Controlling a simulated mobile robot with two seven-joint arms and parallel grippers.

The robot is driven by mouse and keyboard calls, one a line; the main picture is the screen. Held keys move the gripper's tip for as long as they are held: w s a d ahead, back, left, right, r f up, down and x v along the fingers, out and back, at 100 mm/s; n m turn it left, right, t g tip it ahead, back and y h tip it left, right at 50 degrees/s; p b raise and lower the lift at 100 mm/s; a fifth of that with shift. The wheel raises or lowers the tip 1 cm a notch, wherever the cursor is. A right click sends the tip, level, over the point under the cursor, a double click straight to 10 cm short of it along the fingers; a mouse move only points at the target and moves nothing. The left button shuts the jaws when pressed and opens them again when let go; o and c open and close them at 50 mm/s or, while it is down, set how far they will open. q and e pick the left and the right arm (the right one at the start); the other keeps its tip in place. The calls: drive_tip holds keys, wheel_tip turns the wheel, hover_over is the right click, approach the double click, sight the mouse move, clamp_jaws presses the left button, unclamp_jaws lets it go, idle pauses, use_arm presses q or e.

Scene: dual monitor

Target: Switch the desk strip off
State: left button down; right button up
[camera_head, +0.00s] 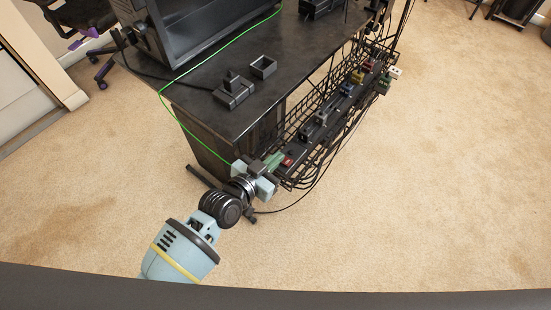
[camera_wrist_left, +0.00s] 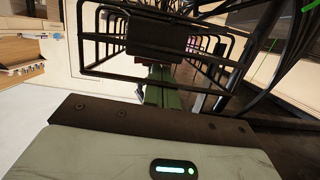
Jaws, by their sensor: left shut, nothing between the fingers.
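The desk strip (camera_head: 305,141) is a long black bar lying in a wire basket along the desk's edge, with several plugs in it. A small red switch (camera_head: 287,160) shows at its near end. My left gripper (camera_head: 275,158) is shut and empty, with its green fingertips close beside the red switch. I cannot tell whether they touch it. In the left wrist view the green fingers (camera_wrist_left: 158,88) point into the basket, under a dark block (camera_wrist_left: 156,36) that hides what lies beyond. The switch's position is too small to read. My right gripper is not in view.
The black wire basket (camera_head: 337,128) and loose cables surround the strip. The dark desk (camera_head: 200,98) carries a monitor (camera_head: 205,30), a black dock-like block (camera_head: 233,92) and a small open box (camera_head: 263,67). A green cable runs over the desk.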

use_arm(q)
drive_tip(key=r+p, duration=0.4)
drive_tip(key=shift+w+a+r, duration=0.2)
drive_tip(key=shift+r, duration=0.15)
drive_tip(key=p+v, duration=0.1)
drive_tip(key=v, duration=0.9)
drive_tip(key=shift+f, duration=0.4)
